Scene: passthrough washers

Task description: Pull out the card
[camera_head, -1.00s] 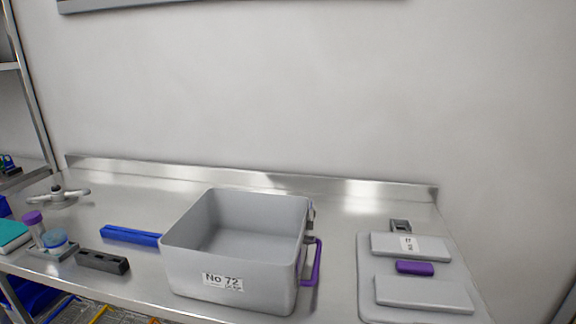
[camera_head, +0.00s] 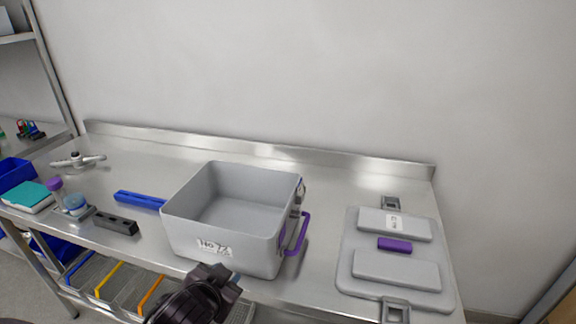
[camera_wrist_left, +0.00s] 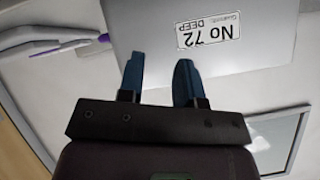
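The white card (camera_head: 214,248) reading "No 72" sits on the front wall of the grey open box (camera_head: 178,232). In the left wrist view the card (camera_wrist_left: 209,31) appears upside down and reads "No 72 DEEP". My left gripper (camera_head: 232,283) is in front of and below the card, at the bottom of the head view. In the left wrist view its two blue fingers (camera_wrist_left: 160,72) are apart with nothing between them. The fingertips do not clearly touch the box wall (camera_wrist_left: 130,25). My right gripper is not in view.
The grey lid (camera_head: 350,262) with a purple handle (camera_head: 395,244) lies right of the box. A purple latch handle (camera_head: 301,234) sticks out from the box's right side. A blue bar (camera_head: 138,200), a dark block (camera_head: 116,223) and jars (camera_head: 74,203) stand left.

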